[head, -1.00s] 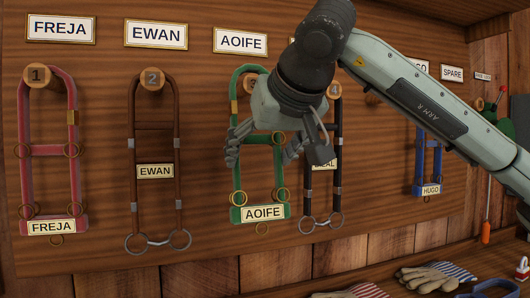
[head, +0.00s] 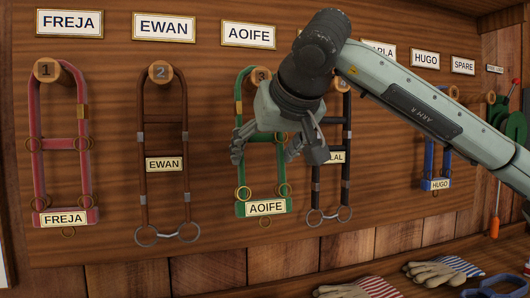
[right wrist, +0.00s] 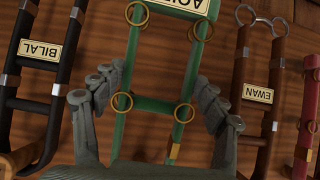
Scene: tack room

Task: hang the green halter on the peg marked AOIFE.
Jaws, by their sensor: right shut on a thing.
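The green halter (head: 267,207) with the AOIFE tag hangs upright at the wooden peg numbered 3 (head: 261,76), below the AOIFE name plate (head: 248,36). Its top loop is at the peg; the arm partly hides it, so I cannot tell how it rests there. My right gripper (head: 265,154) is shut on the halter, its fingers at the two side straps. The right wrist view shows the green straps and brass rings (right wrist: 155,104) between the fingers (right wrist: 155,80). My left gripper is not in view.
A red FREJA halter (head: 66,218) and a brown EWAN halter (head: 164,164) hang to the left. A dark BILAL halter (head: 316,185) hangs close at the right of my gripper. A blue HUGO halter (head: 436,184) hangs farther right. Gloves (head: 358,289) lie below.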

